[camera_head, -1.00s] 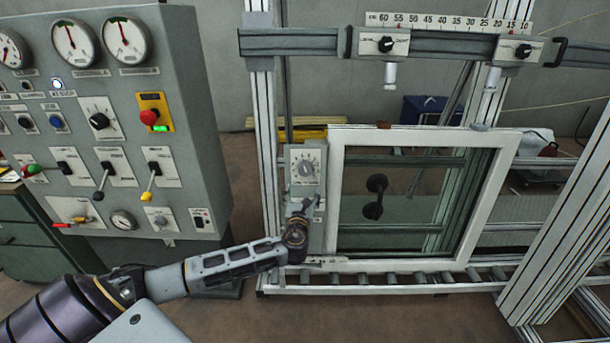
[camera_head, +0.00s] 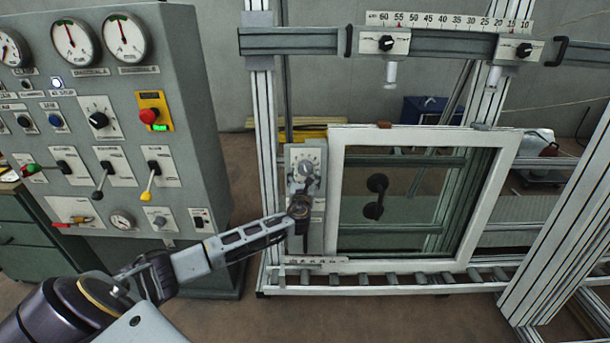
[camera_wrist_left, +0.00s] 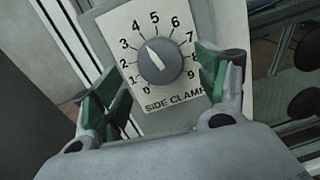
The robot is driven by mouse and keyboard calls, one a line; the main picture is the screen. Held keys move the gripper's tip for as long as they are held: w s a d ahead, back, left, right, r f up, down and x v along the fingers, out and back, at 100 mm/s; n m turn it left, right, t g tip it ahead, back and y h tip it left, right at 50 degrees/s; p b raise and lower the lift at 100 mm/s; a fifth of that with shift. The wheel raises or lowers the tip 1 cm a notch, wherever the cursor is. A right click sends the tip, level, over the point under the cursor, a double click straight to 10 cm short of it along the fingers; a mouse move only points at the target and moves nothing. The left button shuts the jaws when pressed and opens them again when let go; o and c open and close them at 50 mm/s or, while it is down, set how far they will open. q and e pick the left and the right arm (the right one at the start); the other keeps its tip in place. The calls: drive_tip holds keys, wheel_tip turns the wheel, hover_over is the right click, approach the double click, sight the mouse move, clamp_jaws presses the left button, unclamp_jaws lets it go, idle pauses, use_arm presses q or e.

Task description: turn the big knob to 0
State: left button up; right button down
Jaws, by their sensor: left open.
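The big knob is a round grey knob (camera_wrist_left: 162,66) on a white dial plate (camera_wrist_left: 128,20) numbered 0 to 9 and marked SIDE CLAMP. Its white pointer line points up and left, around the 4. In the head view the knob (camera_head: 306,168) sits on a grey box at the left side of the white window frame. My left gripper (camera_head: 303,186) is just in front of the lower dial. In the left wrist view its green-padded fingers (camera_wrist_left: 160,76) are open, one on each side of the knob. I see no clear contact. My right gripper is not in view.
A grey control cabinet (camera_head: 190,120) with gauges, levers and a red button stands at the left. The white window frame (camera_head: 336,190) stands right of the dial on a roller rail (camera_head: 400,279). A metal upright (camera_head: 264,150) is close left of the dial box.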

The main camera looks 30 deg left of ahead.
sight(305, 169)
use_arm(q)
drive_tip(key=shift+x, duration=1.3)
drive_tip(key=shift+c, duration=0.3)
drive_tip(key=c, duration=1)
